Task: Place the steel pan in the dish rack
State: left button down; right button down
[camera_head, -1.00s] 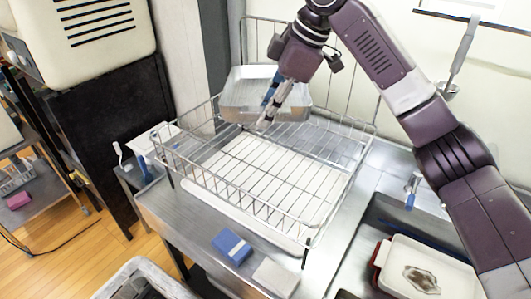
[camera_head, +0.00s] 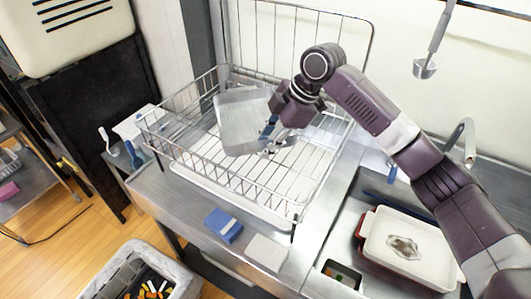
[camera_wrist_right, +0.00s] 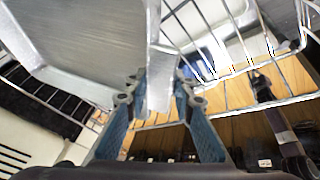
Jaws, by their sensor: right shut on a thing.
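The steel pan (camera_head: 241,118) is a shallow, square grey pan. In the head view it is tilted inside the wire dish rack (camera_head: 232,177), toward its back left part. My right gripper (camera_head: 270,138) is shut on the pan's right side, above the rack's white base. In the right wrist view, the blue fingers of my right gripper (camera_wrist_right: 158,110) close on the rim of the pan (camera_wrist_right: 85,40). I cannot tell whether the pan touches the rack floor. My left gripper is not in view.
A blue sponge (camera_head: 223,225) and a pale block (camera_head: 267,252) lie on the steel counter in front of the rack. A sink on the right holds a red-rimmed white dish (camera_head: 372,238). A grey bin (camera_head: 185,276) stands at the lower left.

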notch_tip(320, 180, down, 5)
jog(key=shift+r+p, duration=0.1)
jog(key=shift+p, duration=0.55)
jog(key=c, duration=1.7)
grip_release()
jog(key=shift+f, duration=0.2)
jog(key=shift+o, duration=0.2)
jog(key=shift+r, duration=0.15)
jog(key=shift+d+r, duration=0.2)
jog(key=shift+r, duration=0.1)
jog(key=b+v, duration=0.3)
jog(key=v, duration=0.8)
jog(key=shift+s, duration=0.1)
